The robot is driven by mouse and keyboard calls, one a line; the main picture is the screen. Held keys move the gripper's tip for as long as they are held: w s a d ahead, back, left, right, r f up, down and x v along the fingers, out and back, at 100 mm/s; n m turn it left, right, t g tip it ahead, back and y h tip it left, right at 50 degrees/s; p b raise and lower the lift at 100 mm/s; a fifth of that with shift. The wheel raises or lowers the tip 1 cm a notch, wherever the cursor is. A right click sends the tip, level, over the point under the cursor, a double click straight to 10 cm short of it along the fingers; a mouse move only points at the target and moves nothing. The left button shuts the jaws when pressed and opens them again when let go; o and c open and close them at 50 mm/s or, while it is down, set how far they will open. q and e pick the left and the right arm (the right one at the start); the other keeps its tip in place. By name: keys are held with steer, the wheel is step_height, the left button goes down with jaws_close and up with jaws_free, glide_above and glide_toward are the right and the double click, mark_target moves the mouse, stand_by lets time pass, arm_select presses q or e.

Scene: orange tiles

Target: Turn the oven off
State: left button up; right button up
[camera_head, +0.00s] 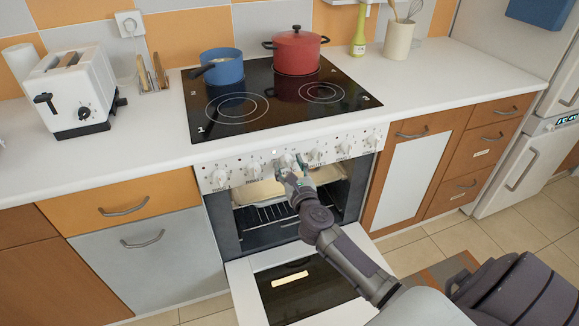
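The oven (224,228) is built in under a black hob, and its door (262,300) hangs open. A rack with a light tray (262,190) shows inside the oven. The white control panel (236,172) carries a row of several white knobs. My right gripper (292,168) is at the panel, just at or in front of a middle knob (285,160). The gripper partly hides that knob and is too small to tell whether its fingers touch it or are closed. My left gripper is not in view.
A blue pot (222,68) and a red lidded pot (297,54) stand on the hob (262,118). A toaster (76,92) stands on the left counter. The open oven door takes up floor room before the oven. The right counter (430,82) is mostly clear.

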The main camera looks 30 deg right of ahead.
steer(key=c, duration=0.9)
